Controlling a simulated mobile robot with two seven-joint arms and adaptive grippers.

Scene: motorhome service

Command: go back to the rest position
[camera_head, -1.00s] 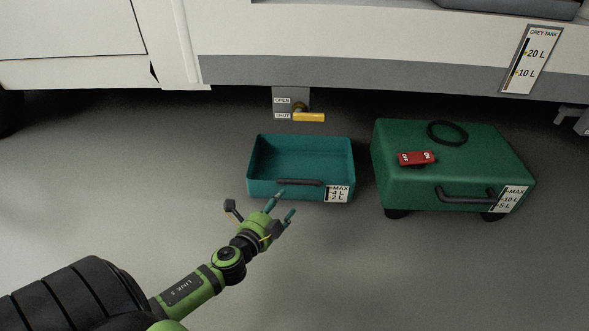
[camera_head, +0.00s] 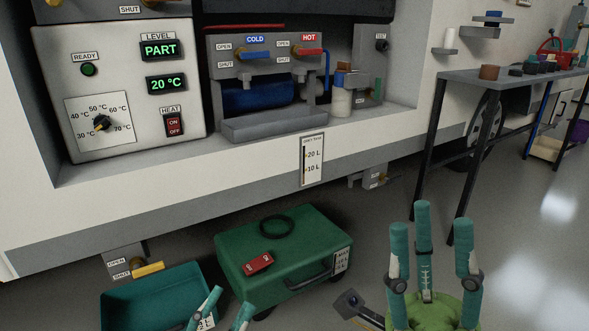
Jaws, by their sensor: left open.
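My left gripper (camera_head: 223,312) is at the bottom edge, in front of the teal open tray. Only its teal fingertips show; they are apart with nothing seen between them, and the rest is cut off. My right gripper (camera_head: 434,262) stands at the lower right with its teal fingers pointing up and spread. It is open and empty, with the grey floor behind it.
The teal tray (camera_head: 142,298) is on the floor below a yellow-handled valve (camera_head: 148,269). A green wheeled tank (camera_head: 310,237) stands beside it. The motorhome's service panel (camera_head: 188,75) is above.

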